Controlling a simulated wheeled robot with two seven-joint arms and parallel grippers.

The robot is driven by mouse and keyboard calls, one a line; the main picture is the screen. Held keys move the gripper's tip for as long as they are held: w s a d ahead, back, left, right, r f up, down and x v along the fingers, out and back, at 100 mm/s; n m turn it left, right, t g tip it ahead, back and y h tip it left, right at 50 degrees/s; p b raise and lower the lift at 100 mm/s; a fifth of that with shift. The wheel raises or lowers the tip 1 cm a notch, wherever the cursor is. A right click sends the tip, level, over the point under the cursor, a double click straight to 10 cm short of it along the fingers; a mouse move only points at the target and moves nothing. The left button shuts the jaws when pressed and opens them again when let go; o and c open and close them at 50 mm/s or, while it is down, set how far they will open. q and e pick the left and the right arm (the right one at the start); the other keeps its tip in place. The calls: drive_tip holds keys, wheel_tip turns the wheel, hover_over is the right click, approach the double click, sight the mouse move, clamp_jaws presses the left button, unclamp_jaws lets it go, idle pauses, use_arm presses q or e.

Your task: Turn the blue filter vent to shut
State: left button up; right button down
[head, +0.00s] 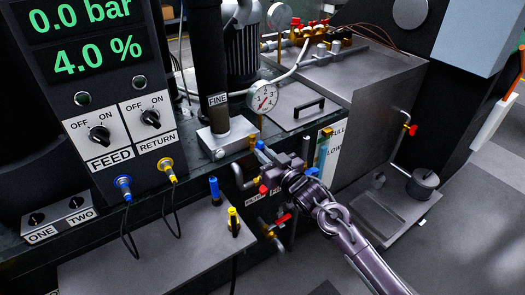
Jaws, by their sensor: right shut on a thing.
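The blue vent handle (260,145) shows as a small blue piece at the tips of my right gripper, below the FINE gauge. My right gripper (268,156) reaches in from the lower right and is shut on this handle. The fingers and wrist hide most of the vent's body and some pipework behind. A partly covered label (252,197) sits below the gripper; its text is hard to read. My left gripper is not in view.
Red-handled valves (283,218) and pipes are close below my right gripper. A round gauge (263,97) is just above. The control panel (120,130) with FEED and RETURN switches stands left. A grey shelf (160,250) holds blue and yellow upright pieces. Open floor lies right.

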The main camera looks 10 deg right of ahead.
drive_tip(key=shift+m+p, duration=1.65)
drive_tip(key=shift+m, duration=0.45)
drive_tip(key=shift+m+p, duration=1.8)
drive_tip(key=shift+m, duration=0.5)
